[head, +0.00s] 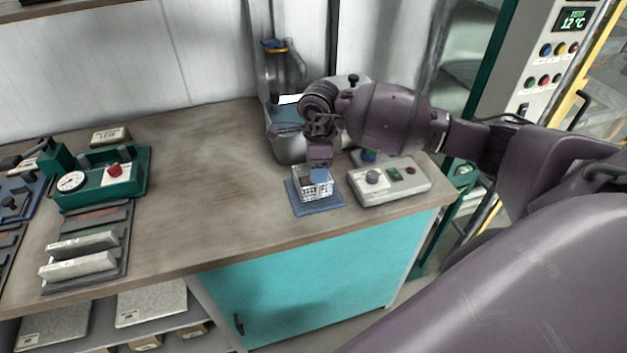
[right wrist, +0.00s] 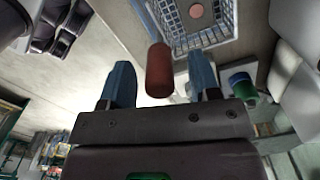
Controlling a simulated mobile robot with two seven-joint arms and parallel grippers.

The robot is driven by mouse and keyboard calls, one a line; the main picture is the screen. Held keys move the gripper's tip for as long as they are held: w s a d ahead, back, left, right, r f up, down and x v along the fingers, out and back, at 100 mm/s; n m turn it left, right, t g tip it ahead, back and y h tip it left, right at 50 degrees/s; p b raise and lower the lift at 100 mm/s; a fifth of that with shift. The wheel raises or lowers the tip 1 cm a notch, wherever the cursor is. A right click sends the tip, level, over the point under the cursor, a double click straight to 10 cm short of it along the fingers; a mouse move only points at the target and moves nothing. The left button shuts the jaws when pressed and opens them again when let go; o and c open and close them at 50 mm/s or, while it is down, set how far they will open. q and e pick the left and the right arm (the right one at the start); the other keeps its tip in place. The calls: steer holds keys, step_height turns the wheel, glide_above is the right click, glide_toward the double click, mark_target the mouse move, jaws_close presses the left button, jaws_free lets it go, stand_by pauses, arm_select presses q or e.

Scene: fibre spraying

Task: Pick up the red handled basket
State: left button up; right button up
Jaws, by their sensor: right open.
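The basket (head: 309,190) is a small white wire basket standing upright on a blue mat (head: 322,208) near the front of the bench. In the right wrist view, the basket (right wrist: 209,37) shows at the top, with a round pinkish thing inside. Its red handle (right wrist: 159,72) lies between the two blue fingers of my right gripper (right wrist: 160,64). The fingers are open, with gaps on both sides of the handle. In the head view my right gripper (head: 319,172) is right above the basket and hides part of it and the handle. My left gripper is not in view.
A grey control box (head: 390,187) with a knob and buttons stands close right of the basket. A metal tank (head: 290,150) stands behind it. A green device with a gauge (head: 105,180) and metal bars (head: 80,262) lie at the left. The bench middle is clear.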

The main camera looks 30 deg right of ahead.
steer(key=shift+f, duration=0.4)
steer(key=shift+r, duration=0.1)
jaws_close()
